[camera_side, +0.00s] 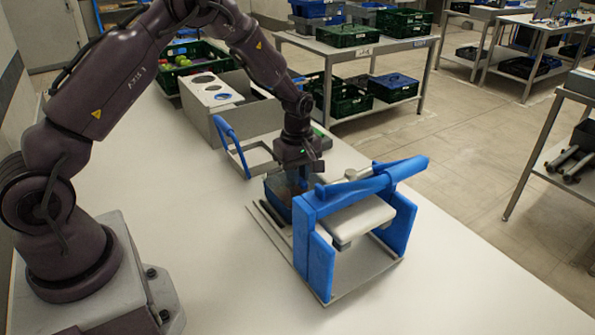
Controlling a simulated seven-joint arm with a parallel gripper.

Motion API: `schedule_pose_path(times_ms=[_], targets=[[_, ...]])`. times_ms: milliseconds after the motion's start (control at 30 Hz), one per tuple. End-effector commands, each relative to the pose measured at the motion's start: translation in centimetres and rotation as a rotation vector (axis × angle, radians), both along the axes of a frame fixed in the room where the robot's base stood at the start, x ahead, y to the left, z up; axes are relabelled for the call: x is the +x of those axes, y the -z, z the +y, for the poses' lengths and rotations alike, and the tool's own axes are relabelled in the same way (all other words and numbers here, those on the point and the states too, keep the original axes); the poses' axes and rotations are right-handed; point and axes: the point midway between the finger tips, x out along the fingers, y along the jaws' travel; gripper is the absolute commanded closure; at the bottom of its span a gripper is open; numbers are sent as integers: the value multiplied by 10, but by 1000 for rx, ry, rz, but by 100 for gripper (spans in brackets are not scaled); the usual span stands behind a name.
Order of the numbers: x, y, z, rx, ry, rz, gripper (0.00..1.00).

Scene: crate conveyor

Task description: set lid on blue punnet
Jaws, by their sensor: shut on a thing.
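I cannot tell whether the lid touches the punnet's rim.
The blue press (318,262) with a long lever (375,186) and pale plate stands close in front of my gripper. A blue-handled frame (228,135) and a grey box with round holes (233,107) stand behind. Dark rods lie left of the press. The table's front is clear.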

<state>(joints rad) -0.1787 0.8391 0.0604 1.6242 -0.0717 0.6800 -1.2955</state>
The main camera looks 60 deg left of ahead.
Motion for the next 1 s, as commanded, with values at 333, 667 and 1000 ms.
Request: schedule_pose_path(times_ms=[333, 667, 1000], targets=[[0, 0, 0, 0, 0, 0, 100], [0, 0, 0, 0, 0, 0, 55], [0, 0, 0, 0, 0, 0, 34]])
